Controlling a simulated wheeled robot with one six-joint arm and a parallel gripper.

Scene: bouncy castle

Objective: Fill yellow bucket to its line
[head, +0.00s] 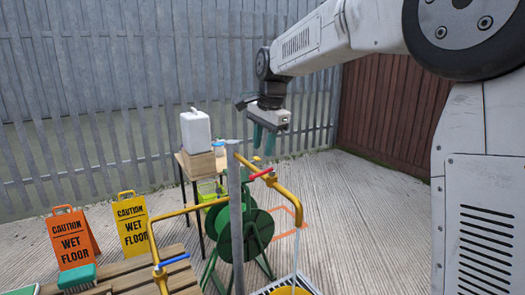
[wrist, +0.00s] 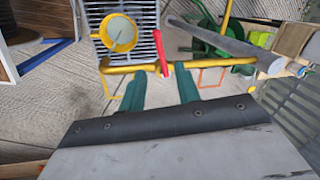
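The yellow bucket (wrist: 104,37) stands on a slatted grate in the wrist view, with greyish contents inside; its fill line cannot be made out. In the head view only its top (head: 290,291) shows at the bottom edge. A yellow pipe (head: 285,192) with a red lever (head: 262,173) ends above it. A thin pale streak (head: 296,255), looking like running water, drops from the spout. The red lever also shows in the wrist view (wrist: 162,58), lying across the pipe. My gripper (head: 264,145) is open and empty above the lever, its teal fingers either side of it in the wrist view (wrist: 159,72).
A second yellow pipe with a blue lever (head: 174,260) is at left. A grey post (head: 235,220) and green hose reel (head: 255,230) stand near. Two wet-floor signs (head: 75,243) stand left. A table with a white canister (head: 195,130) is behind. Open floor lies right.

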